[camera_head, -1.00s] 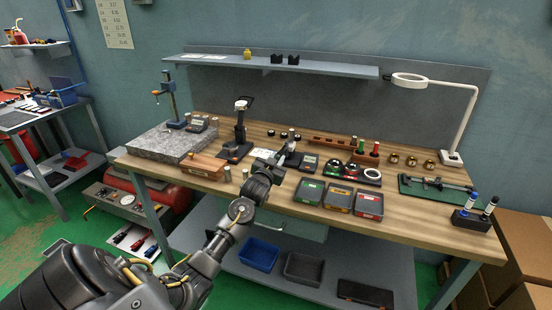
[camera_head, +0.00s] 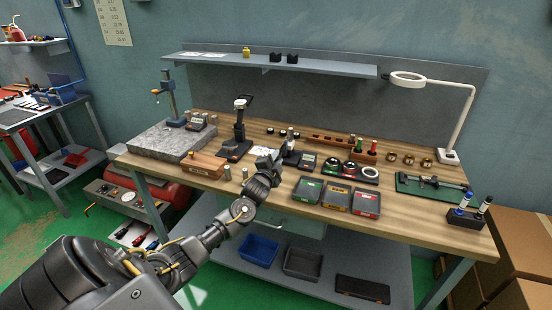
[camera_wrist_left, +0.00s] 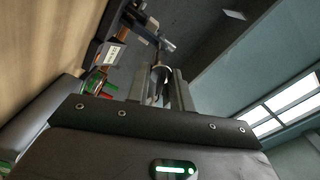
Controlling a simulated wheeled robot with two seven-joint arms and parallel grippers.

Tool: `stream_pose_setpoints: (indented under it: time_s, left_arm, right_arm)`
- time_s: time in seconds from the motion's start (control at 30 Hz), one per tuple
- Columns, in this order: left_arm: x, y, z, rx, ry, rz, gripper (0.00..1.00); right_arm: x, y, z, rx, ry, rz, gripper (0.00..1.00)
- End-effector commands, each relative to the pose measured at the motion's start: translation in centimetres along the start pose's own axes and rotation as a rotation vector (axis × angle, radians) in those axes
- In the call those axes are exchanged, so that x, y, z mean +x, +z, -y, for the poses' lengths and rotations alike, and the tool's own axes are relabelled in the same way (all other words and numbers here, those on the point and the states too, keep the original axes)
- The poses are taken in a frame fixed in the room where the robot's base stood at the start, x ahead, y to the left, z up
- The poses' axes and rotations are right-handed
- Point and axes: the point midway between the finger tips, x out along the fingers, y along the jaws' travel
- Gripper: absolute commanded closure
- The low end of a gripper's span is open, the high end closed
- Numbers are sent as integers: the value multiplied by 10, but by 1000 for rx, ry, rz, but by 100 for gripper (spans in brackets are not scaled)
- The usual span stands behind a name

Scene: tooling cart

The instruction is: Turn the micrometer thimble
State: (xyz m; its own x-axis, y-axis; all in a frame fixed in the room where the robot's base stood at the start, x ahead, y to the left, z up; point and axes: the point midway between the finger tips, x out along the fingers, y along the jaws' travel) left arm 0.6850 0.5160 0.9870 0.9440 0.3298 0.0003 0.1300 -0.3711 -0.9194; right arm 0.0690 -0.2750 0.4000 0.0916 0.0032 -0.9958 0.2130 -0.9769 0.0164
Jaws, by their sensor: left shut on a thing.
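The micrometer (camera_head: 289,146) stands in a dark holder near the middle of the workbench, partly hidden by my left gripper. My left gripper (camera_head: 272,155) reaches it from the left and front. In the left wrist view the two fingers (camera_wrist_left: 161,88) are shut on the silver micrometer thimble (camera_wrist_left: 160,72), which lies between them. The micrometer's frame beyond is small and dark in that view, and I cannot read its scale. My right gripper is not in view.
A dark gauge stand (camera_head: 238,130) is left of the gripper. Three small bins (camera_head: 338,195) sit to the right front, with ring gauges (camera_head: 352,170) behind them. A granite plate (camera_head: 165,141) and a wooden block (camera_head: 203,165) lie to the left. A shelf (camera_head: 270,63) hangs above.

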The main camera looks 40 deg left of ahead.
Motion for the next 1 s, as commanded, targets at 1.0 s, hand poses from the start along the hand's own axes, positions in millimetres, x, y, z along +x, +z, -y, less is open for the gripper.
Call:
stream_pose_setpoints:
  time_s: [1.0]
  left_arm:
    - [0, 0, 0, 230, -1, -1, 100]
  right_arm:
    - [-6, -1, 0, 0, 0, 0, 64]
